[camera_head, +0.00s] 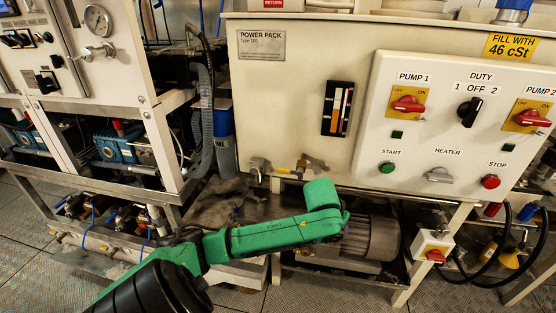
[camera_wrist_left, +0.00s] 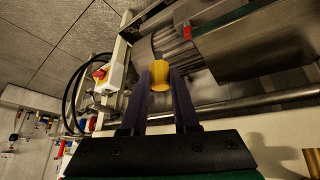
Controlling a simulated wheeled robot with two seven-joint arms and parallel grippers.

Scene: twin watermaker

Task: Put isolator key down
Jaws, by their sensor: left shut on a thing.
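My left gripper (camera_wrist_left: 161,82) is shut on a small yellow thing, the isolator key (camera_wrist_left: 160,70) as far as I can tell. In the left wrist view the key sits between the fingertips, with the grey finned motor (camera_wrist_left: 174,44) behind it. In the head view my green left arm reaches to the front of the power pack, and its gripper and the key are hidden behind the wrist. My right gripper is in neither view.
The power pack panel (camera_head: 460,145) carries switches and buttons above my wrist. The motor (camera_head: 372,238) sits under it within a metal frame. A white isolator box (camera_head: 432,243) with a red knob hangs at the right; black hoses loop beside it. A yellow-handled valve (camera_head: 286,171) is close to my wrist.

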